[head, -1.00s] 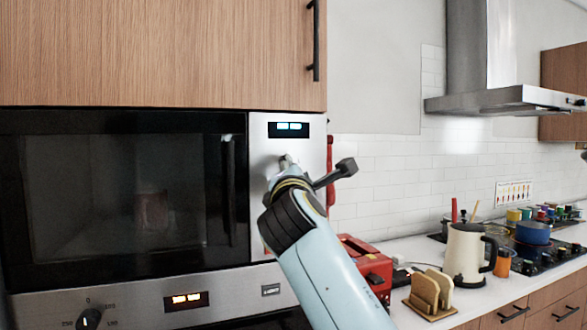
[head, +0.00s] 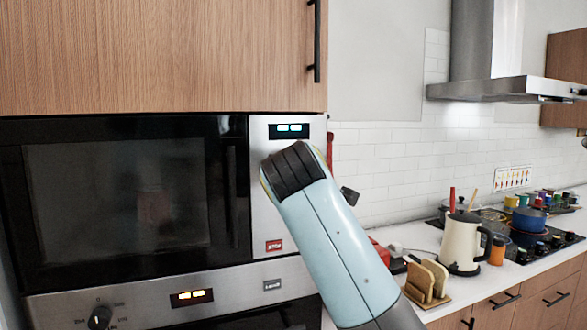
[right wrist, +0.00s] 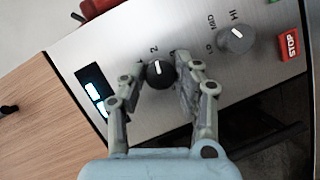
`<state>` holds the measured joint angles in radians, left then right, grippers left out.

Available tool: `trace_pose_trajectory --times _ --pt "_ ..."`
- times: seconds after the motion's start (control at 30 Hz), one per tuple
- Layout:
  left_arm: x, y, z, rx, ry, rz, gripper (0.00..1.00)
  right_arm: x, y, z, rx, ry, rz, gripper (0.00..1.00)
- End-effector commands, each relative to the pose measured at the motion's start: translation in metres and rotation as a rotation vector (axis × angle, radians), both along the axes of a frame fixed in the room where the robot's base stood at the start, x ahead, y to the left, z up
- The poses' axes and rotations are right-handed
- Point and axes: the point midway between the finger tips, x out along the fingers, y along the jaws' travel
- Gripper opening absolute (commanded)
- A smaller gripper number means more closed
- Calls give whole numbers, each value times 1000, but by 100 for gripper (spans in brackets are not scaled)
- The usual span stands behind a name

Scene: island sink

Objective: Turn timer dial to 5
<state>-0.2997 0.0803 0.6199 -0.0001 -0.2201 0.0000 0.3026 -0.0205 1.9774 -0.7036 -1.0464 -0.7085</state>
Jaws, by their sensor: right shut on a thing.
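The timer dial (right wrist: 159,75) is a round black knob with a white pointer line on the microwave's steel control panel (head: 261,222). In the right wrist view it sits between the fingers of my right gripper (right wrist: 163,72), which is shut on it. A "2" shows beside the dial; the other numbers around it are mostly hidden by the fingers. A grey power knob (right wrist: 236,38) marked MID and HI is farther along the panel. In the head view my right arm covers the dial and gripper. My left gripper is not in view.
The lit display (head: 289,131) is at the panel's top, and a red STOP button (right wrist: 290,45) is at its other end. The microwave door (head: 120,200) is closed, with its handle beside the panel. A kettle (head: 462,243) and toast rack (head: 427,281) stand on the counter.

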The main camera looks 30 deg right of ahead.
Motion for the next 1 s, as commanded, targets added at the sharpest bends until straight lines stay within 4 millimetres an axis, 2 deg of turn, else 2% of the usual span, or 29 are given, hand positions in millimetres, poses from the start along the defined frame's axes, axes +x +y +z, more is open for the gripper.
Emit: trace_pose_trajectory --times 1.0 --pt "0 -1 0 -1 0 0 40 -2 -5 -2 936 -216 -5 0"
